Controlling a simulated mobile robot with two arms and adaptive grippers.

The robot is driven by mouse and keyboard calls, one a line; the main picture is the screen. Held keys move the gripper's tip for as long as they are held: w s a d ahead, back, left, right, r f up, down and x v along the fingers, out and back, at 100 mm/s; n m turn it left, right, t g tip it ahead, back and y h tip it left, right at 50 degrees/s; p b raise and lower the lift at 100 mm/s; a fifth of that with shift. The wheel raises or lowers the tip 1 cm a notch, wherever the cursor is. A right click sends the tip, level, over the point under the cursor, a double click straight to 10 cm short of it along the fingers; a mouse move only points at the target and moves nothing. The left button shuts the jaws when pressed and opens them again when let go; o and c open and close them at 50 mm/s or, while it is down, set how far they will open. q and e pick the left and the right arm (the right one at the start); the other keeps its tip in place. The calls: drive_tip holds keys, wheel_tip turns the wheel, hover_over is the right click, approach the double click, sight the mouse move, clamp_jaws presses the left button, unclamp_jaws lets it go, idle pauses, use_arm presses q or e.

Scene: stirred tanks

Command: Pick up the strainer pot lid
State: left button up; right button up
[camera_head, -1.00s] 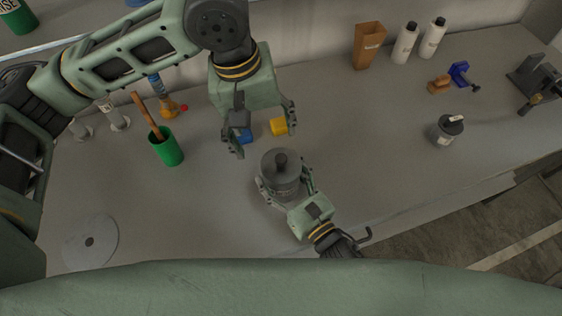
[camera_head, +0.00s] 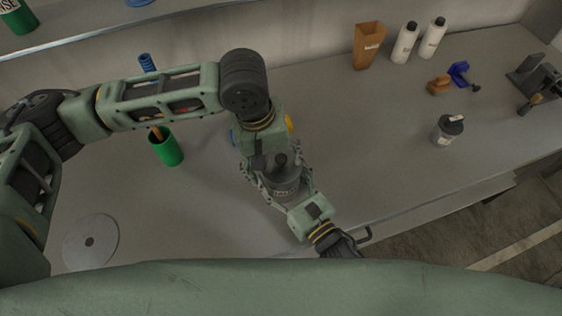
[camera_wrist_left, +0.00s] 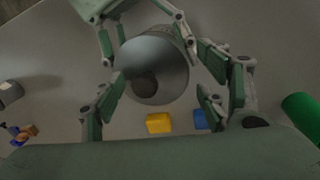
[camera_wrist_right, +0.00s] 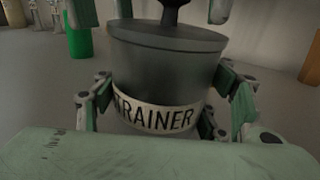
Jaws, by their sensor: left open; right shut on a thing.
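The strainer pot (camera_head: 287,187) is a dark grey cylinder on the table, and its label shows large as "TRAINER" in the right wrist view (camera_wrist_right: 155,118). Its lid (camera_wrist_right: 165,38) is flat and dark grey with a black knob (camera_wrist_right: 172,10), and sits on the pot. My right gripper (camera_head: 290,196) is shut on the pot's sides, below the lid. My left gripper (camera_head: 277,168) is open and reaches down over the lid from behind. In the left wrist view the lid (camera_wrist_left: 165,60) and its knob (camera_wrist_left: 145,86) lie between the spread left fingers. I cannot tell whether these touch the lid.
A yellow block (camera_wrist_left: 159,123) and a blue block (camera_wrist_left: 200,119) lie close behind the pot. A green cup (camera_head: 167,150) stands left, a grey disc (camera_head: 90,262) lies front left. A small dark-lidded jar (camera_head: 447,130) stands right. The table between pot and jar is clear.

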use_arm(q)
drive_tip(key=c, duration=1.2)
drive_tip(key=shift+r, duration=0.1)
wheel_tip(320, 180, up, 10)
wheel_tip(320, 180, up, 5)
hover_over(274, 166)
use_arm(e)
drive_tip(key=o, duration=1.3)
drive_tip(key=shift+o, duration=0.2)
